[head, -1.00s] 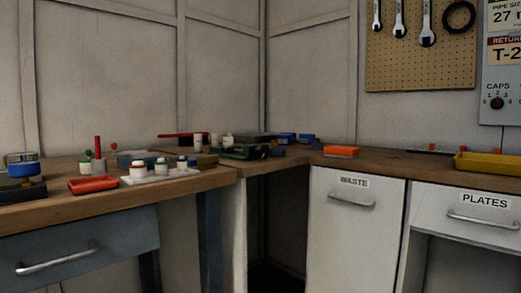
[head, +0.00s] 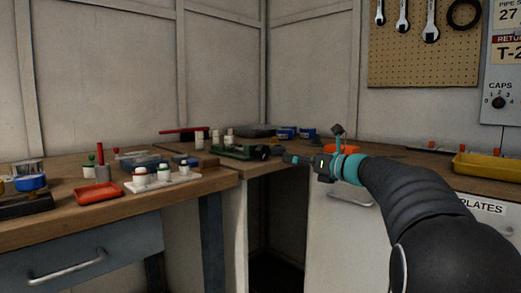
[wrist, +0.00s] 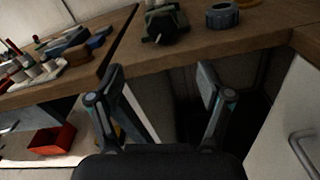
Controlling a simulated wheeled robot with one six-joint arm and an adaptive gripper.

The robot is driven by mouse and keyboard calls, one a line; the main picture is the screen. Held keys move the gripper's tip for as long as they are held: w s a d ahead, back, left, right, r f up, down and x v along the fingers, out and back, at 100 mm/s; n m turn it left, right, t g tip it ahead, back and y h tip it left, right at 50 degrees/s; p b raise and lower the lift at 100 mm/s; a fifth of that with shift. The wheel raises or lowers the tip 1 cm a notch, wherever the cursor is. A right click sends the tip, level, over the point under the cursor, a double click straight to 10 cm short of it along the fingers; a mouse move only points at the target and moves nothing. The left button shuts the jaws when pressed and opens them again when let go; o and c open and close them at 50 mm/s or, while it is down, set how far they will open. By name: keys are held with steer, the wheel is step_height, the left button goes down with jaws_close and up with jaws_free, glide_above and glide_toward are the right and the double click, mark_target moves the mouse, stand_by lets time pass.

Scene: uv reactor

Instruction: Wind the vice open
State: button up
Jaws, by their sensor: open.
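A low dark-green device that looks like the vice (head: 236,152) sits on the corner of the wooden bench in the head view. A dark round part shows at its right end. In the wrist view the green vice (wrist: 166,24) is at the top, beyond my fingers, near the bench edge. I cannot tell how far its jaws are apart. My gripper (head: 290,158) is right of the vice in the head view, apart from it. In the wrist view my gripper (wrist: 160,78) is open, with nothing between its fingers.
A dark ring-shaped part (wrist: 222,15) lies right of the vice. A white rack with capped bottles (head: 162,180), a red tray (head: 97,193) and blue boxes (head: 287,134) stand on the bench. An orange box (head: 341,149) is partly behind my arm. Open space lies below the bench corner.

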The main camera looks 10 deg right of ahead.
mark_target(266, 152)
steer(key=x, duration=0.7)
steer(key=p+x, duration=0.1)
steer(key=x, duration=0.6)
steer(key=shift+w+d+r, duration=0.1)
steer(key=shift+d+r, duration=0.1)
steer(key=shift+r, duration=0.05)
steer(key=c, duration=1.2)
